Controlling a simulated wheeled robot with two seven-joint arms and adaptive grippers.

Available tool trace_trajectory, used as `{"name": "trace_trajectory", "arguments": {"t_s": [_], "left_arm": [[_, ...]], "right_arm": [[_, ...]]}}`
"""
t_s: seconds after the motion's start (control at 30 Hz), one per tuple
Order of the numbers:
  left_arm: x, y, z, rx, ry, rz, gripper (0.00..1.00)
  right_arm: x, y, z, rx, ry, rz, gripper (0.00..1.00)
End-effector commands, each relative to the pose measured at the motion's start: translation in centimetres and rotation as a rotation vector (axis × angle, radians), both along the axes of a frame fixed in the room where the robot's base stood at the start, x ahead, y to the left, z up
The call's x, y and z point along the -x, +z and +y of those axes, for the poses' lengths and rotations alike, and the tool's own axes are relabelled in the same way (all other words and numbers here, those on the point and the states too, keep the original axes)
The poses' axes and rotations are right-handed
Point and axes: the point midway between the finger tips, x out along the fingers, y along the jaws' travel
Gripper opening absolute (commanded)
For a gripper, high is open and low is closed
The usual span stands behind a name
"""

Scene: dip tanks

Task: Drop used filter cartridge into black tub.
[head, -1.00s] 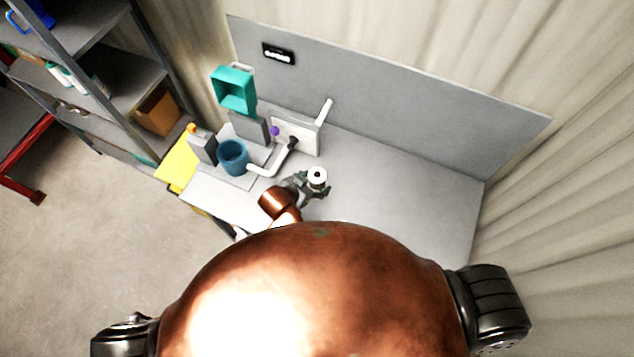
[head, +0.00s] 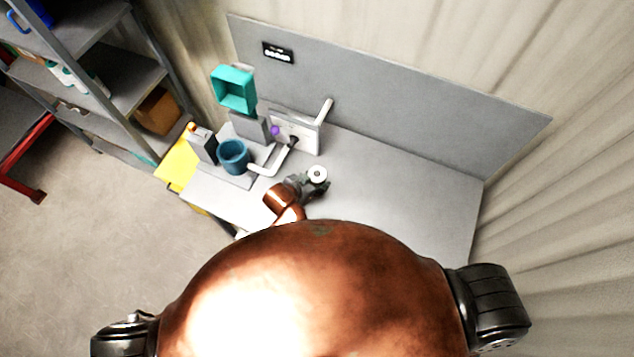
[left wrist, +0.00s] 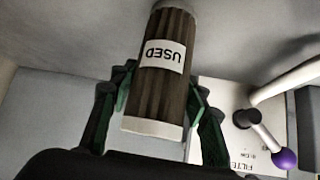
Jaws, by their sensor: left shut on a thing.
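The used filter cartridge (left wrist: 165,70) is a brown pleated cylinder with pale end caps and a label reading USED. It fills the middle of the left wrist view, between the green-lined fingers of my left gripper (left wrist: 158,95), which is shut on it. In the head view the cartridge (head: 317,174) shows its white round end with a dark centre hole, held above the grey bench by my left gripper (head: 308,186). No black tub can be made out in either view. My right gripper is not in view.
A blue round container (head: 233,157), a white pipe (head: 270,168), a white panel (head: 305,135) and a teal open box (head: 234,88) stand on the bench's left side. A purple knob (left wrist: 285,158) is right of the cartridge. The bench's right side (head: 420,200) is clear.

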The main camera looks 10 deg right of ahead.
Motion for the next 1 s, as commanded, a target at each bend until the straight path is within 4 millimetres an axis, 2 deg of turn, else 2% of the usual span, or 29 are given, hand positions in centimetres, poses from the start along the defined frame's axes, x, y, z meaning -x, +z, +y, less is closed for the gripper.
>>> {"name": "trace_trajectory", "arguments": {"t_s": [0.27, 0.5, 0.67, 0.8, 1.0], "left_arm": [[0.0, 0.1, 0.0, 0.001, 0.0, -0.001, 0.09], [-0.1, 0.2, 0.0, 0.002, 0.0, -0.002, 0.09], [-0.1, 1.0, -0.1, 0.003, 0.0, -0.003, 0.09], [-0.2, 3.2, -0.2, 0.007, -0.001, -0.006, 0.09], [1.6, 7.6, 3.3, 0.004, -0.001, -0.006, 0.09]], "right_arm": [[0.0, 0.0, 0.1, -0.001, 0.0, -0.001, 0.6], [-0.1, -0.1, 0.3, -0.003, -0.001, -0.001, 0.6], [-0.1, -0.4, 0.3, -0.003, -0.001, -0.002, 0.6], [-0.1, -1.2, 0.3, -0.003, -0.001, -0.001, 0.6], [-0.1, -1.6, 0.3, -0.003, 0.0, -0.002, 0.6]]}}
